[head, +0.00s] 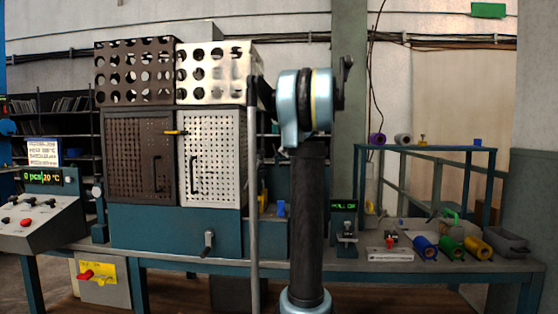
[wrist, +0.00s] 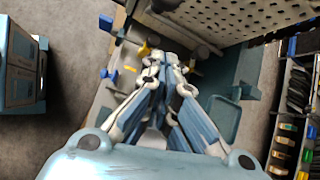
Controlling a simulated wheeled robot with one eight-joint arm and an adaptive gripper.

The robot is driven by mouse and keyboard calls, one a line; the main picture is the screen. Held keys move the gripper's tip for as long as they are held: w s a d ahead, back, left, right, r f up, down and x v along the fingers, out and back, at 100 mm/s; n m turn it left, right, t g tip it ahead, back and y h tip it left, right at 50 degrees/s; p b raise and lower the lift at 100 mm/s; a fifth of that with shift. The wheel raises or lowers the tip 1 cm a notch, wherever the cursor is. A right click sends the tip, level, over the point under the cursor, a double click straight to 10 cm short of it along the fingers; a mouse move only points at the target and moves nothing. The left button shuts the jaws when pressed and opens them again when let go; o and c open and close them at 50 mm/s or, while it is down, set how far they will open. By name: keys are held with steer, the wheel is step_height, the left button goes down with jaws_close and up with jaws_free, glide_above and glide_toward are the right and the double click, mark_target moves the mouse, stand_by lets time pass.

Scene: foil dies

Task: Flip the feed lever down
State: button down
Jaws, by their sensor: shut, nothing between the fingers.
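No lever is labelled readably as the feed lever, so I cannot tell for sure which one it is. In the head view a grey lever (head: 208,241) hangs on the front of the machine's teal base. Another small lever with a pale handle (head: 347,229) stands by the lit green display on the bench. A red-handled lever (head: 88,274) sits on a yellow plate below the bench at left. My gripper (wrist: 165,63) is shut and empty in the wrist view, above the bench near a perforated panel. In the head view its fingers cannot be made out behind my arm.
A perforated cabinet (head: 144,155) with brown and white doors fills the left of the bench. A control console (head: 40,221) stands at far left. Coloured rolls (head: 450,247) and a grey bin (head: 507,243) lie at right. A teal rail frame stands behind them.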

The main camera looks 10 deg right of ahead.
steer(key=shift+v, duration=2.05)
steer(key=shift+w+a+r, duration=0.1)
steer(key=shift+a, duration=0.05)
